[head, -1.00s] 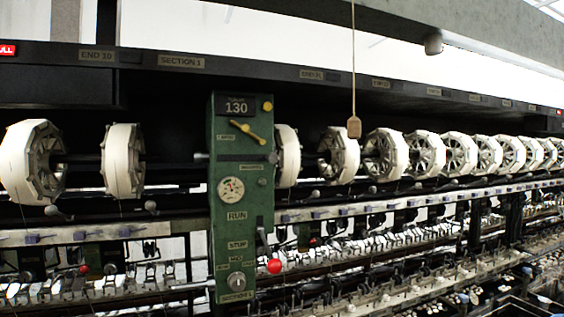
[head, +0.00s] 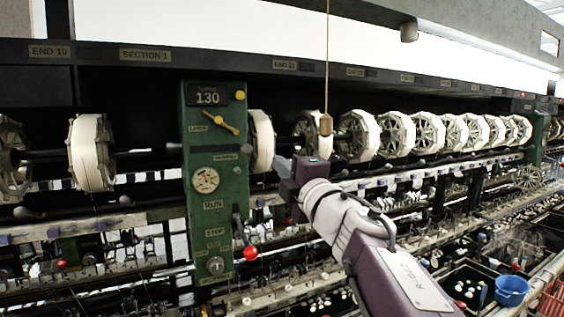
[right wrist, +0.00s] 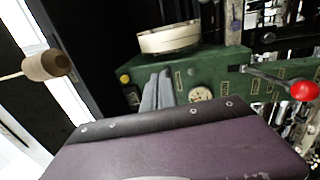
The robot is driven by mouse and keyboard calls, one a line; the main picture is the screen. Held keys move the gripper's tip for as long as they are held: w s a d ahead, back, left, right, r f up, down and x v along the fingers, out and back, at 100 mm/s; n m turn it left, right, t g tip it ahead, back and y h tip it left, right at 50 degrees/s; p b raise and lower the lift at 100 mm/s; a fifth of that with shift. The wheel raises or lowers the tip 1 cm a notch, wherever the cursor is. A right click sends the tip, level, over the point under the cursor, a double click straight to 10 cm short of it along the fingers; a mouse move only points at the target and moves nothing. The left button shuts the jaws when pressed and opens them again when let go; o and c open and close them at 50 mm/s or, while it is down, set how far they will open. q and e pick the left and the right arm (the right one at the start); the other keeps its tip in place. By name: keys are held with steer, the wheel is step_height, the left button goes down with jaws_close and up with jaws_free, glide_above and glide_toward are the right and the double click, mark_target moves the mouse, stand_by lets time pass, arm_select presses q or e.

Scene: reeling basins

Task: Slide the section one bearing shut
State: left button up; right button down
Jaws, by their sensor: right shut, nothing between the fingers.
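The green section one panel (head: 215,230) stands left of centre in the head view, with a 130 display at its top. The bearing's dark horizontal slide (head: 226,156) crosses the upper half of the panel, with a small knob near the right edge. I cannot tell how far it is slid. My right gripper (head: 283,164) is shut and empty, just right of the panel, its fingers pointing left. In the right wrist view its grey fingers (right wrist: 156,90) lie together in front of the green panel (right wrist: 225,72), hiding part of its face. My left gripper is not in view.
White reels (head: 92,153) line the shaft on both sides of the panel. A wooden pull (head: 325,124) hangs on a cord above my right gripper. A red-knobbed lever (head: 250,253) juts from the panel below. A blue bucket (head: 511,290) stands at the lower right.

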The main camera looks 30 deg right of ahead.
steer(key=p+x, duration=0.2)
steer(key=x, duration=0.4)
steer(key=p+x, duration=0.2)
steer(key=x, duration=0.4)
steer(key=shift+w+f+p, duration=0.15)
steer(key=shift+f+p, duration=0.05)
steer(key=shift+p, duration=0.1)
steer(key=shift+a+b, duration=0.3)
steer(key=shift+a, duration=0.15)
